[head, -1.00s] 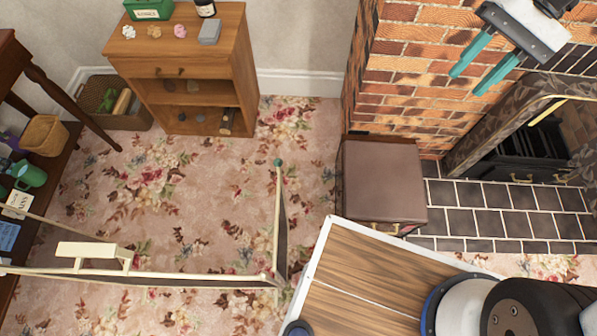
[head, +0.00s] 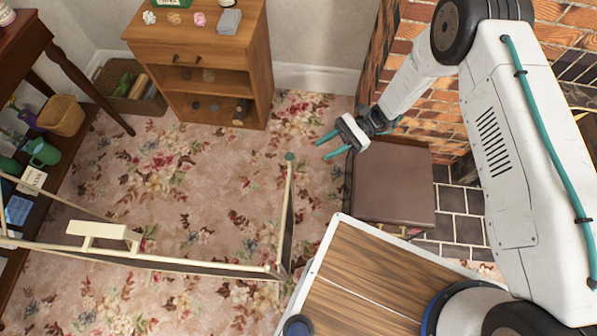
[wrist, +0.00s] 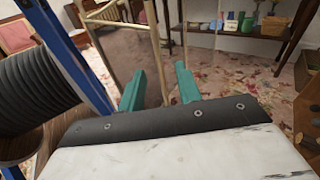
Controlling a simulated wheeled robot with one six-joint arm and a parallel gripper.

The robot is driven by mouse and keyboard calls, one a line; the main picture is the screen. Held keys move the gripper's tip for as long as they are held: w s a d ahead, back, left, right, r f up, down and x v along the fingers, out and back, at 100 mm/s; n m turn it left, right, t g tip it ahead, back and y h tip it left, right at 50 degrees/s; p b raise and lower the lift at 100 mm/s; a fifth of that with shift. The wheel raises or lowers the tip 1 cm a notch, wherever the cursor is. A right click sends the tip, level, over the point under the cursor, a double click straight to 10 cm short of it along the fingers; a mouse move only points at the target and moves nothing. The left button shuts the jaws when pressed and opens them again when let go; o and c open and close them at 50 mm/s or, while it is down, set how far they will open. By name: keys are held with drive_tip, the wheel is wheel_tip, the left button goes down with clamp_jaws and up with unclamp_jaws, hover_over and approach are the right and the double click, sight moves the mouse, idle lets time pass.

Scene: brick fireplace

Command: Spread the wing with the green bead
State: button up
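A cream-framed folding fire screen (head: 190,263) with dark panels stands on the carpet, seen from above. Its right wing (head: 285,215) juts from the hinge corner toward the top of the picture, and the green bead (head: 289,156) sits at that wing's free end. My gripper (head: 326,148) is open and empty, a little right of the bead and apart from it. In the wrist view the teal fingers (wrist: 160,90) are spread, with cream screen bars (wrist: 152,40) beyond and between them. I cannot make out the bead there.
A brown case (head: 392,183) stands right of the wing, below my gripper. A wooden cabinet (head: 195,45) stands at the back. A dark table with a low shelf (head: 70,128) is at the left. Carpet left of the wing is clear.

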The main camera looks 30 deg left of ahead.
drive_tip(key=s+a+f+m+y, duration=0.1)
drive_tip(key=s+a+f, duration=0.4)
drive_tip(key=s, duration=0.4)
drive_tip(key=shift+a+f, duration=0.15)
drive_tip(key=shift+s, duration=0.1)
drive_tip(key=shift+c, duration=0.3)
clamp_jaws()
